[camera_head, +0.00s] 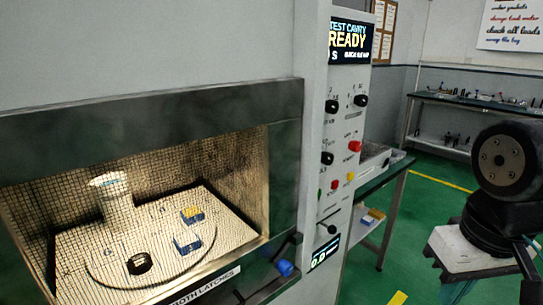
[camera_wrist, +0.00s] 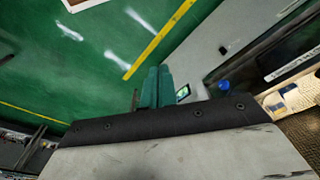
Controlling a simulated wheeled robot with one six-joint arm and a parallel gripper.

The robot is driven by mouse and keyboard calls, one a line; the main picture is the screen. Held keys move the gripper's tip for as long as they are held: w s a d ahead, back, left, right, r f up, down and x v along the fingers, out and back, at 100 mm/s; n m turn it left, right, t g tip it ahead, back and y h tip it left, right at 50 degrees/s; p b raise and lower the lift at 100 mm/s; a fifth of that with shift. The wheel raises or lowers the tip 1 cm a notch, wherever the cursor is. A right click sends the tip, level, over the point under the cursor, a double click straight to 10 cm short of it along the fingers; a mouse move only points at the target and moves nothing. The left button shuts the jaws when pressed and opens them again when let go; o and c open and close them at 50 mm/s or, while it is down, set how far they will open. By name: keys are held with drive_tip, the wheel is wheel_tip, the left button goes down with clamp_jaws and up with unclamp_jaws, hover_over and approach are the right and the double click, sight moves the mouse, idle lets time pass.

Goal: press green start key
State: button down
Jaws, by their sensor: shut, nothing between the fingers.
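The microwave generator's control panel (camera_head: 343,120) stands right of its cavity door in the head view. A small green key (camera_head: 320,194) sits low at the panel's left edge, beside a red key (camera_head: 335,184) and a yellow key (camera_head: 350,177). My gripper (camera_wrist: 157,70) shows in the wrist view as two teal fingers side by side, shut and empty. It points past the machine's lower front, apart from the keys.
The display (camera_head: 350,42) reads READY. A larger red button (camera_head: 354,146) and black knobs are on the panel. The meshed door looks closed. Green floor at right is open; a side table (camera_head: 384,190) stands behind.

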drive_tip(key=w+a+f+m+g+y, duration=0.1)
drive_tip(key=w+a+f+m+y, duration=0.6)
drive_tip(key=w+f+m+y, duration=0.5)
drive_tip(key=w+d+m+t, duration=0.4)
drive_tip(key=w+m+t, duration=0.3)
drive_tip(key=w+m, duration=0.1)
drive_tip(key=w+d+m+t+h, duration=0.1)
drive_tip(key=w+d+m+t, duration=0.4)
drive_tip(key=w, duration=0.5)
drive_tip(key=m+t, duration=0.2)
drive_tip(key=m, duration=0.1)
drive_tip(key=shift+d+m, duration=0.25)
drive_tip(key=shift+m, duration=0.05)
drive_tip(key=x, duration=1.4)
drive_tip(key=shift+w, duration=0.15)
